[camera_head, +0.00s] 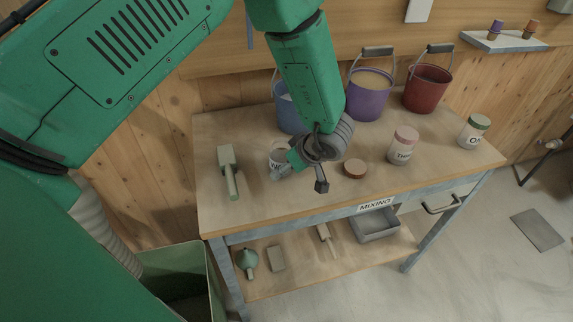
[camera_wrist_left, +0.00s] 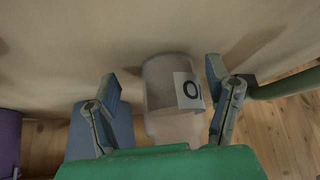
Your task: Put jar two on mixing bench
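A clear jar (camera_head: 279,153) with a partly hidden label stands toward the back left of the mixing bench (camera_head: 235,212). In the left wrist view, the same jar (camera_wrist_left: 160,75) shows a white label with an "O". The rest of its label is hidden or turned away. My left gripper (camera_head: 300,174) is low over the bench, in front of this jar in the head view. In the wrist view its fingers (camera_wrist_left: 165,92) are spread on either side of the jar, with visible gaps. My right gripper is not in view.
A brown disc-like lid (camera_head: 355,168), a pink-lidded jar (camera_head: 403,146) and a green-lidded jar (camera_head: 474,131) stand to the right. Blue (camera_head: 289,112), purple (camera_head: 369,97) and red (camera_head: 426,90) buckets line the back.

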